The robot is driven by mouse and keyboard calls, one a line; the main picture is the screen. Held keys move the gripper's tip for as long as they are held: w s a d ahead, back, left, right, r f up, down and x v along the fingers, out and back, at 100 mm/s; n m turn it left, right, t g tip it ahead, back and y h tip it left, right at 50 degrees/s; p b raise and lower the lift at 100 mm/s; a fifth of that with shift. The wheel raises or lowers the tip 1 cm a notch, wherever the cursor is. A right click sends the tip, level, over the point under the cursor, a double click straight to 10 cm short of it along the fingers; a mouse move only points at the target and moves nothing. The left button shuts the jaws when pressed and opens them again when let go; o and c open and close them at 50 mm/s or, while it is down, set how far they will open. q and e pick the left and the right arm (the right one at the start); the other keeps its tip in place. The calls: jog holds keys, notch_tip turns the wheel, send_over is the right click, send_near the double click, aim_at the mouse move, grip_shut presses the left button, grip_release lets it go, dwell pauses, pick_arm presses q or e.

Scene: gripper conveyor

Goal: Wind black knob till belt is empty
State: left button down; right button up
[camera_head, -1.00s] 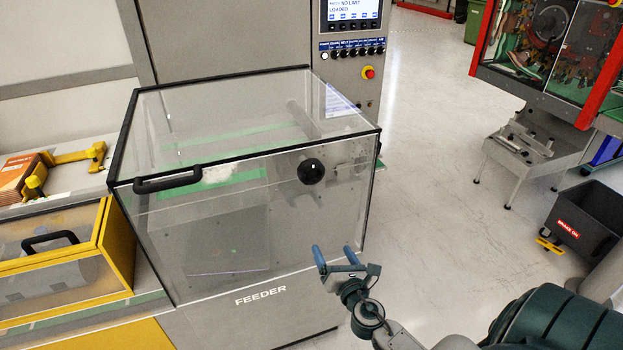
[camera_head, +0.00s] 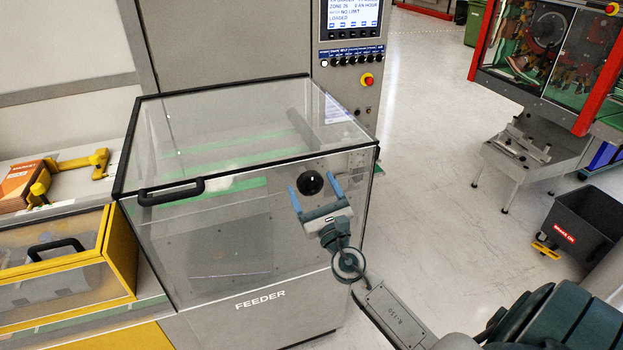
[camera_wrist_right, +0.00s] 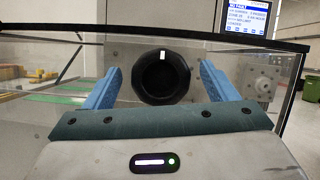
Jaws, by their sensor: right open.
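The round black knob (camera_head: 310,183) is on the front right of the feeder's clear cover. A small white mark shows at its top in the right wrist view (camera_wrist_right: 163,76). My right gripper (camera_head: 314,187) is open, with one blue finger on each side of the knob in the picture. In the right wrist view the fingers (camera_wrist_right: 162,84) stand apart from the knob with gaps on both sides. The belt inside the cover shows as green strips (camera_head: 225,185), with a pale, unclear patch (camera_head: 222,184) near the front. My left gripper is not in view.
The clear feeder cover (camera_head: 240,120) has black edges and a black handle (camera_head: 170,191) at its front left. A control panel (camera_head: 352,30) with a screen stands behind. A yellow-framed box (camera_head: 70,260) is at the left. Open floor lies to the right.

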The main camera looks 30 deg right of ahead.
jog(key=shift+w+d+r, duration=0.1)
jog(key=shift+w+r, duration=0.1)
jog(key=shift+w, duration=0.4)
jog(key=c, duration=1)
jog(key=shift+m, duration=0.4)
